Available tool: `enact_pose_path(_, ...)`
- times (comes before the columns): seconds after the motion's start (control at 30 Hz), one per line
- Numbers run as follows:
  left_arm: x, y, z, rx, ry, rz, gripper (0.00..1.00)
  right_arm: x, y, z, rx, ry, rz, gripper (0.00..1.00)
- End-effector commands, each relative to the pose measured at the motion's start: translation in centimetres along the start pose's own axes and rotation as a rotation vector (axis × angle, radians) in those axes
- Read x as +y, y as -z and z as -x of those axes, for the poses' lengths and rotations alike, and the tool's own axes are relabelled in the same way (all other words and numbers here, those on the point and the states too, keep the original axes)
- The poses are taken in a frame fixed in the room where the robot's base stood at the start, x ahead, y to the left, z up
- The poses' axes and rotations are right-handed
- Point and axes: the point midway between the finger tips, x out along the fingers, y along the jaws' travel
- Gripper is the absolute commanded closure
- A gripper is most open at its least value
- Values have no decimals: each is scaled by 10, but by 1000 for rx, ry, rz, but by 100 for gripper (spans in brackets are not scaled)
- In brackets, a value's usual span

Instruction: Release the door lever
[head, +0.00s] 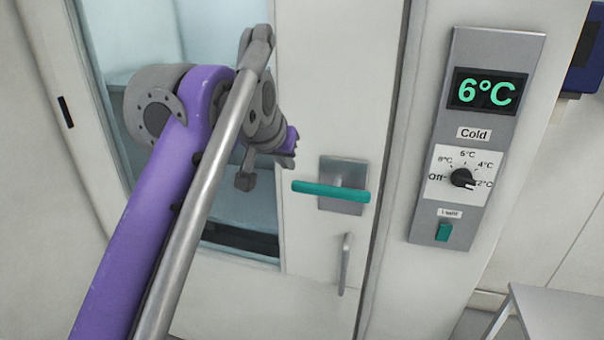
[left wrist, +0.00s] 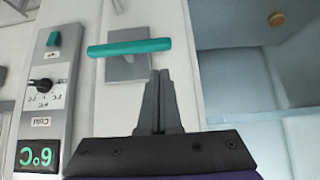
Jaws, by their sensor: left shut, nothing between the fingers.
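The teal door lever (head: 331,191) sits roughly level on a grey square plate (head: 343,172) on the white door (head: 325,70). In the left wrist view the lever (left wrist: 130,47) appears upside down, just beyond my fingertips. My left gripper (left wrist: 160,74) is shut and empty, with a visible gap between its tips and the lever in the picture. In the head view my left wrist is up and left of the lever, and its fingers are mostly hidden there. The door looks closed against its frame. My right gripper is not in view.
A fixed grey handle (head: 344,264) is below the lever. A control panel (head: 431,215) with a 6°C display, a dial and a teal switch is on the wall to the right. A pale table (head: 570,310) stands at the lower right. The door has a glass window at left.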

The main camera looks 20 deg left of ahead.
Motion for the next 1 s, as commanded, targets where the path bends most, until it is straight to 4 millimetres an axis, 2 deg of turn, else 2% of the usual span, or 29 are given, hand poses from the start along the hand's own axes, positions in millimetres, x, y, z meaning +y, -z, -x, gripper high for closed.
enact_pose_path(0.1,0,20,10,22,0,-2,100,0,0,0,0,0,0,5)
enact_pose_path(0.2,0,27,14,31,0,-3,100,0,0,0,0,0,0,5)
enact_pose_path(0.67,0,30,13,35,0,-3,100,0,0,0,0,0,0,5)
enact_pose_path(0.87,0,30,-12,34,-1,-3,100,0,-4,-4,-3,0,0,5)
enact_pose_path(1.0,0,31,-42,34,-1,-3,100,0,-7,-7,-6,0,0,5)
